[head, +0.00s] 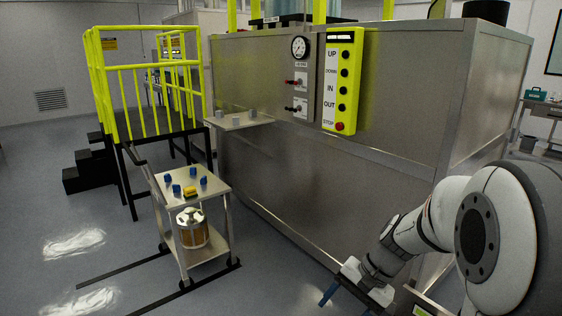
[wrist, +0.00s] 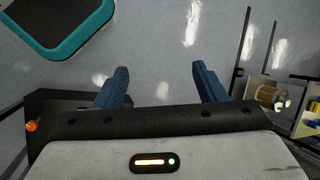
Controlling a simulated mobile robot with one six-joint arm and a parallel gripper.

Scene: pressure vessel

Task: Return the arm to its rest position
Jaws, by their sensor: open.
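My arm reaches in from the right edge of the head view and hangs down in front of the steel vessel housing. My gripper (head: 345,296) is at the lower end, with one blue finger clearly seen and the lower part cut by the picture's edge. In the wrist view, my gripper (wrist: 160,88) shows two blue fingers spread wide apart. It is open, with nothing between the fingers but the grey floor (wrist: 160,45).
The steel housing (head: 290,160) carries a gauge (head: 299,47) and a yellow control panel (head: 342,80). A cart (head: 215,183) with blue pieces and a brass-coloured canister (head: 192,232) stands left. Yellow-railed steps (head: 130,95) are behind it. Floor at the lower left is open.

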